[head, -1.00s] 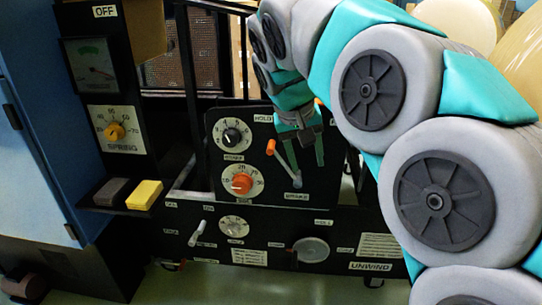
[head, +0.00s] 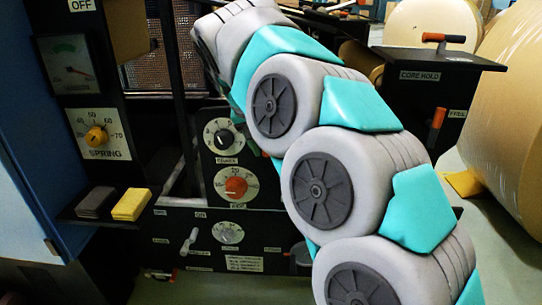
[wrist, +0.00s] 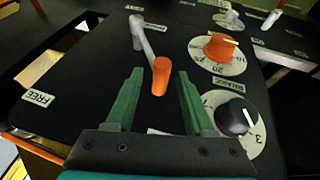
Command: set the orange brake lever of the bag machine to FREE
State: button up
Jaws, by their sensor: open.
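The orange-tipped brake lever (wrist: 161,78) shows in the wrist view on a black panel. Its grey arm runs up-left to a pivot, and its orange grip points toward my gripper. My gripper (wrist: 159,72) is open, with one green finger on each side of the orange grip in the picture. I cannot tell how deep the grip lies between them or whether they touch. A FREE label (wrist: 40,97) is on the left of the panel. Another white label is mostly hidden by my gripper.
Beside the lever are an orange knob (wrist: 220,47) and a black knob (wrist: 237,115). Large kraft rolls (head: 515,110) stand at the right.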

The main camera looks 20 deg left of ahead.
jog(key=shift+x, duration=2.05)
jog(key=shift+c, duration=0.2)
grip_shut()
